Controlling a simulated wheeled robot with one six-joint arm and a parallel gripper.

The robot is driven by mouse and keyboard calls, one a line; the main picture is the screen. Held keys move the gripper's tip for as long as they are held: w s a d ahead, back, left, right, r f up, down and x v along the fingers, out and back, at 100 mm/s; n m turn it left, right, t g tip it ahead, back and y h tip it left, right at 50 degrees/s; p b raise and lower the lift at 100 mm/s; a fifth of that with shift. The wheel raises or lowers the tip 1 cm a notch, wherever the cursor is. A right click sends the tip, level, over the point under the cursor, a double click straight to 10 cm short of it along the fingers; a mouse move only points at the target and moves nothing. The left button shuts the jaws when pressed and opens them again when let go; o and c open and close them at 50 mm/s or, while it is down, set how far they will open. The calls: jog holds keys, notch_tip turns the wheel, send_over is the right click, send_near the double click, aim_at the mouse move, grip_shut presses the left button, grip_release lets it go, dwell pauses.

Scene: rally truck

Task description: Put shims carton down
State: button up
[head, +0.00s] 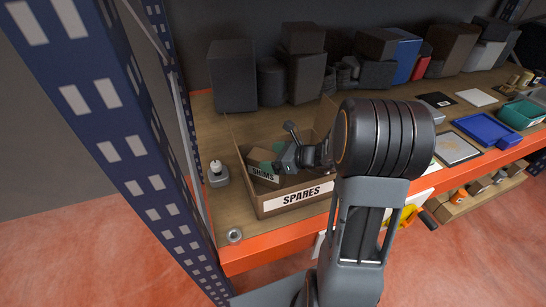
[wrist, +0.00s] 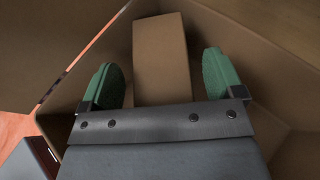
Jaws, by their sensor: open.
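The shims carton (head: 263,175) is a small brown box with a "SHIMS" label. It sits tilted inside the open cardboard box marked "SPARES" (head: 291,199), towards its left side. In the wrist view the carton (wrist: 161,58) lies between the two green finger pads, with a gap on each side. My gripper (head: 265,161) reaches into the SPARES box and is open around the carton; it also shows in the wrist view (wrist: 162,78). The carton's underside is hidden, so I cannot tell how it rests on the box floor.
The SPARES box stands on a wooden shelf with an orange front edge (head: 270,247). A blue upright (head: 118,125) rises at the left. A small grey device with a white knob (head: 217,174) stands left of the box. Dark boxes (head: 233,76) stand behind. Trays (head: 487,131) lie at the right.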

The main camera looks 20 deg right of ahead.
jog(key=p+v, duration=0.1)
jog(key=v, duration=1)
jog(key=s+a+r+n+g+h, duration=0.1)
jog(key=s+a+n+g+h, duration=0.2)
jog(key=n, duration=1)
jog(key=s+a+n+g+h, duration=0.3)
jog(key=s+a+n+h, duration=0.3)
jog(key=n, duration=0.8)
jog(key=shift+s+a+r, duration=0.35)
jog(key=shift+s+a, duration=0.3)
jog(key=shift+s, duration=0.05)
notch_tip(320, 180, up, 11)
jog(key=p, duration=1)
jog(key=shift+s+a, duration=0.15)
jog(key=shift+s, duration=0.05)
